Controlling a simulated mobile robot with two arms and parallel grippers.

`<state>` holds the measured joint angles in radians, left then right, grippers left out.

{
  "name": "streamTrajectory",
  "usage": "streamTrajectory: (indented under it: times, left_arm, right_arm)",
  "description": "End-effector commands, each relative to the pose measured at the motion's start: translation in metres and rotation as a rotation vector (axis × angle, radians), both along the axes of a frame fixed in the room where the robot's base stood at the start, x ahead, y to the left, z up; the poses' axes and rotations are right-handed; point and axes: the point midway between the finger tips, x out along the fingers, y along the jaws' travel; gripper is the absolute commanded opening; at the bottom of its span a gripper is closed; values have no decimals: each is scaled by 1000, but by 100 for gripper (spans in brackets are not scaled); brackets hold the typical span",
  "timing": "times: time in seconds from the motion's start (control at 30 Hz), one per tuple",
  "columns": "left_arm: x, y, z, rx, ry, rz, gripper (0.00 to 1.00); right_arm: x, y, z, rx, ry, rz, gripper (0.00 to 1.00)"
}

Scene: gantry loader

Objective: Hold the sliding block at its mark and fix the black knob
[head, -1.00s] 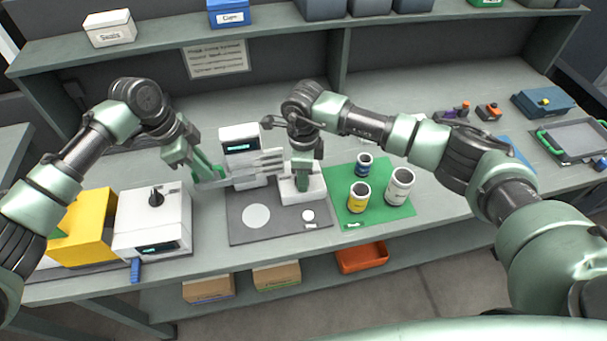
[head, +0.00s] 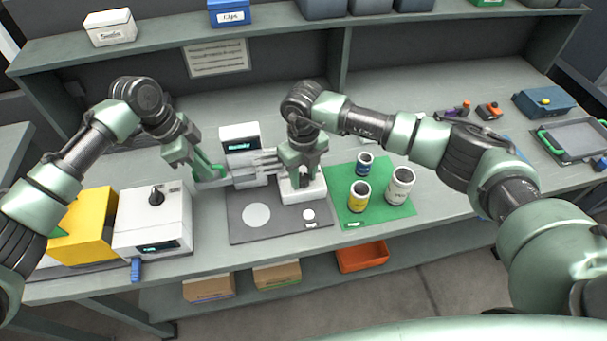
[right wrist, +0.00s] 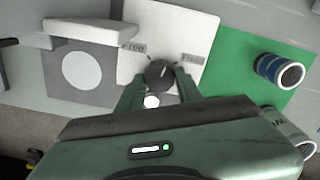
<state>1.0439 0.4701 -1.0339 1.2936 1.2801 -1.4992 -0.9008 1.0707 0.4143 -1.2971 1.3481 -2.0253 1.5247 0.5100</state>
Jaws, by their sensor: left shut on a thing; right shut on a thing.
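The gantry loader's tower with a small lit display (head: 240,138) stands at the middle of the bench. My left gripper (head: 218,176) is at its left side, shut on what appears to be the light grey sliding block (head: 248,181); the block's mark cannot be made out. My right gripper (head: 303,179) points down over the white knob base (head: 313,194). In the right wrist view, the black knob (right wrist: 159,73) sits between the two green fingertips on the white plate, with a small label on either side. The fingers are shut on the knob, which is mostly hidden in the head view.
A grey mat (head: 240,232) with a pale disc lies in front. A green mat (head: 385,210) with several cans is close on the right. A white box with its own black knob (head: 156,196) and a yellow box (head: 88,232) stand left. An orange bin (head: 362,257) sits below.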

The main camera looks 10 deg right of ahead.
Motion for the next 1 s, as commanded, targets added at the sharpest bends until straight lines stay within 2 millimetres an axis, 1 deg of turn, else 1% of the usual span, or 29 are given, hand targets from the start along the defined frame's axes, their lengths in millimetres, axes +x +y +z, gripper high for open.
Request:
streamTrajectory:
  times: [0.2, 0.5, 0.7, 1.0]
  left_arm:
    - [0, 0, 1, -2, -1, 0, 0]
    - [0, 0, 1, -2, -1, 0, 0]
    - [0, 0, 1, -2, -1, 0, 0]
    - [0, 0, 1, -2, -1, 0, 0]
  right_arm:
    - [2, 0, 2, 0, -5, -204, 0]
    - [2, 1, 2, 0, -6, -429, 0]
    - [2, 1, 2, 1, -7, -524, 0]
    - [2, 2, 2, 1, -8, -581, 0]
